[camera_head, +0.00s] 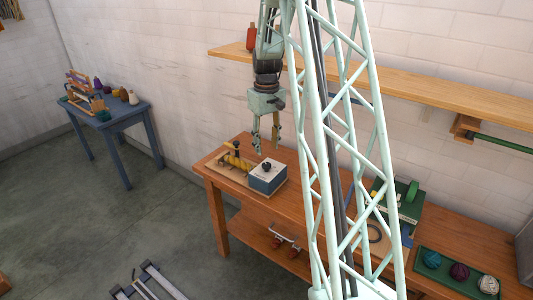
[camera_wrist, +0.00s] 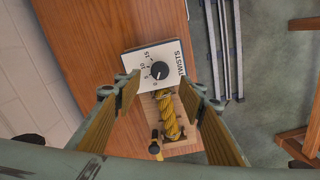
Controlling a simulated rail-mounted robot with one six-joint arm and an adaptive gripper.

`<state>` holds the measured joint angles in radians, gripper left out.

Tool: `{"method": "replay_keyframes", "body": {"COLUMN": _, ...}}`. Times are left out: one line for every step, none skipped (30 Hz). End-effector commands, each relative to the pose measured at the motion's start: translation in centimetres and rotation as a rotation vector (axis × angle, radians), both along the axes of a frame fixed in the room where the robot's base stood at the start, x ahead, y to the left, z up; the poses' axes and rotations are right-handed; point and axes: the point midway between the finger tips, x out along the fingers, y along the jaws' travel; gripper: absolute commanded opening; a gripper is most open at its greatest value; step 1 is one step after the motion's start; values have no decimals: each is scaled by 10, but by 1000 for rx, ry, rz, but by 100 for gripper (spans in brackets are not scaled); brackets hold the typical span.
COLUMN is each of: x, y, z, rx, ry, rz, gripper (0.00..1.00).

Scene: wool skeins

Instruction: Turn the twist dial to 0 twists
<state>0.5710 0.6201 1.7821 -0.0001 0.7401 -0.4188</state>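The twist dial is a black round knob (camera_wrist: 160,71) on the white top of a box marked TWISTS (camera_wrist: 168,55), with numbers from 0 to 15 along one side. A small light mark shows on the knob, but I cannot tell which number it points at. In the head view the blue-grey box (camera_head: 267,178) stands on the wooden bench with the knob on top. My gripper (camera_head: 267,150) hangs above the box, fingers down, apart from it. In the wrist view my gripper (camera_wrist: 162,96) is open and empty, with the knob showing beyond the gap between its fingers.
A twisted yellow skein (camera_wrist: 167,116) lies beside the box on a wooden base, near a black-ended handle (camera_wrist: 154,148). On the bench (camera_head: 300,203) to the right are a green device (camera_head: 405,205) and a green tray (camera_head: 450,272) of yarn balls. A wall shelf (camera_head: 430,88) runs behind.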

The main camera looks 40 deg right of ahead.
Motion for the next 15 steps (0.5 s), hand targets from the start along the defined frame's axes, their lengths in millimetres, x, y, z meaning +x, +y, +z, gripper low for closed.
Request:
{"method": "replay_keyframes", "body": {"x": 1, "y": 0, "z": 7, "rx": -1, "ry": -3, "rz": 0, "gripper": 37}}
{"method": "replay_keyframes", "body": {"x": 1, "y": 0, "z": 11, "rx": -1, "ry": -3, "rz": 0, "gripper": 37}}
{"method": "replay_keyframes", "body": {"x": 1, "y": 0, "z": 15, "rx": -1, "ry": -2, "rz": 0, "gripper": 37}}
{"method": "replay_keyframes", "body": {"x": 1, "y": 0, "z": 17, "rx": -1, "ry": -2, "rz": 0, "gripper": 37}}
{"method": "replay_keyframes", "body": {"x": 1, "y": 0, "z": 20, "rx": -1, "ry": -2, "rz": 0, "gripper": 37}}
{"method": "replay_keyframes", "body": {"x": 1, "y": 0, "z": 23, "rx": -1, "ry": -2, "rz": 0, "gripper": 37}}
{"method": "replay_keyframes", "body": {"x": 1, "y": 0, "z": 25, "rx": -1, "ry": -2, "rz": 0, "gripper": 37}}
{"method": "replay_keyframes", "body": {"x": 1, "y": 0, "z": 26, "rx": -1, "ry": -2, "rz": 0, "gripper": 37}}
{"method": "replay_keyframes", "body": {"x": 1, "y": 0, "z": 28, "rx": -1, "ry": -1, "rz": 0, "gripper": 37}}
{"method": "replay_keyframes", "body": {"x": 0, "y": 0, "z": 29, "rx": -1, "ry": -1, "rz": 0, "gripper": 37}}
{"method": "replay_keyframes", "body": {"x": 0, "y": 0, "z": 30, "rx": 0, "ry": -1, "rz": 0, "gripper": 37}}
{"method": "replay_keyframes", "body": {"x": 0, "y": 0, "z": 31, "rx": 0, "ry": -1, "rz": 0, "gripper": 37}}
{"method": "replay_keyframes", "body": {"x": 0, "y": 0, "z": 31, "rx": 0, "ry": -1, "rz": 0, "gripper": 37}}
{"method": "replay_keyframes", "body": {"x": 0, "y": 0, "z": 32, "rx": 0, "ry": -1, "rz": 0, "gripper": 37}}
{"method": "replay_keyframes", "body": {"x": 0, "y": 0, "z": 32, "rx": 0, "ry": 0, "rz": 0, "gripper": 37}}
